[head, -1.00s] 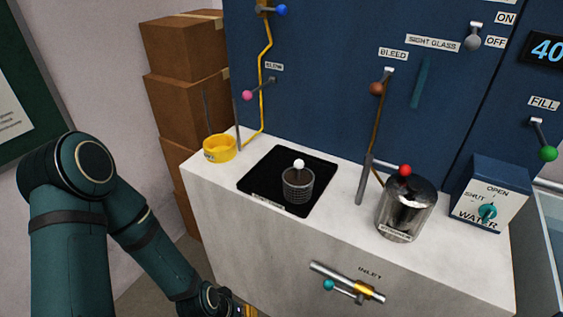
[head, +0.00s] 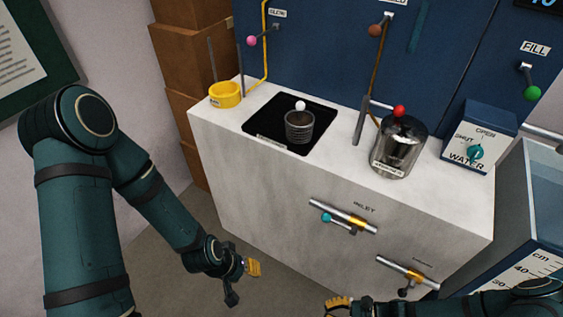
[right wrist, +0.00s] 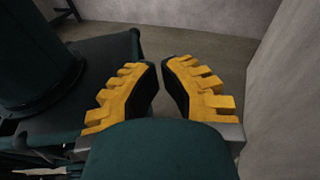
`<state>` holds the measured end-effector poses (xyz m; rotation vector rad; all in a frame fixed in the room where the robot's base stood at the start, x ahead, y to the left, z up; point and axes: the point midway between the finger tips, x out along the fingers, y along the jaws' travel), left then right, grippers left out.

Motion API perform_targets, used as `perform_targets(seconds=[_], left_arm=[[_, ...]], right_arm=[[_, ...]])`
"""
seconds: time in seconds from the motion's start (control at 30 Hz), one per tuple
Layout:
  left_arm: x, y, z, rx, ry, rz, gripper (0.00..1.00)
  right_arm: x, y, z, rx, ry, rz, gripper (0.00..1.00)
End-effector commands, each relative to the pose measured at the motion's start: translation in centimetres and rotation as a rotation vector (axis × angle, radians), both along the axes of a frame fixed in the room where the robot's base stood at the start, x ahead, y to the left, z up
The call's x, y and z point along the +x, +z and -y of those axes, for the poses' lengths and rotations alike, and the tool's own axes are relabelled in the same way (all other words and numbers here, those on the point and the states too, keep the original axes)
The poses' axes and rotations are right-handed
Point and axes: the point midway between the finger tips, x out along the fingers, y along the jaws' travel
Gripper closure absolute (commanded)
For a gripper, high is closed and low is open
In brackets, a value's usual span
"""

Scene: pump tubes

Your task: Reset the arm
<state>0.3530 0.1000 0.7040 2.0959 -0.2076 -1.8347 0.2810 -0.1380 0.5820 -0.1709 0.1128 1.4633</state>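My left arm comes in from the left in the head view. Its gripper (head: 245,279) hangs in front of the counter with nothing seen in it, and its fingers look spread. My right gripper (head: 338,304) is at the bottom edge of the head view, partly cut off, below the inlet valve (head: 343,217). In the right wrist view, the right gripper (right wrist: 161,72) shows its two yellow-ridged fingers with a gap between them. Nothing is held there; floor lies beyond.
The counter (head: 232,119) carries a yellow ring (head: 225,95), a black mat (head: 264,126) with a mesh cup (head: 299,126), a metal canister (head: 401,149) and the water box (head: 481,134). A lower valve (head: 407,272) juts from the front. A tank (head: 543,220) stands right.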

Motion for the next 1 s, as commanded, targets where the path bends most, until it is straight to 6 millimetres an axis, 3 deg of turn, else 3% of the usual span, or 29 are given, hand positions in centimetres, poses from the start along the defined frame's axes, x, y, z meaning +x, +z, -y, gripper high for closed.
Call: perform_targets(seconds=[0.27, 0.5, 0.8, 1.0], left_arm=[[0.0, 0.0, 0.0, 0.0, 0.0, 0.0, 0.58], [0.0, 0.0, 0.0, 0.0, 0.0, 0.0, 0.58], [0.0, 0.0, 0.0, 0.0, 0.0, 0.0, 0.58], [0.0, 0.0, 0.0, 0.0, 0.0, 0.0, 0.58]], right_arm=[[-0.3, 1.4, -1.1, -0.415, 0.441, 0.245, 1.0], [2.2, 4.4, -1.0, -0.729, 0.726, 0.582, 1.0], [6.3, 10.3, -2.8, -0.987, 0.913, 1.037, 1.0], [7.2, 12.1, -3.6, -1.037, 0.937, 1.162, 1.0]])
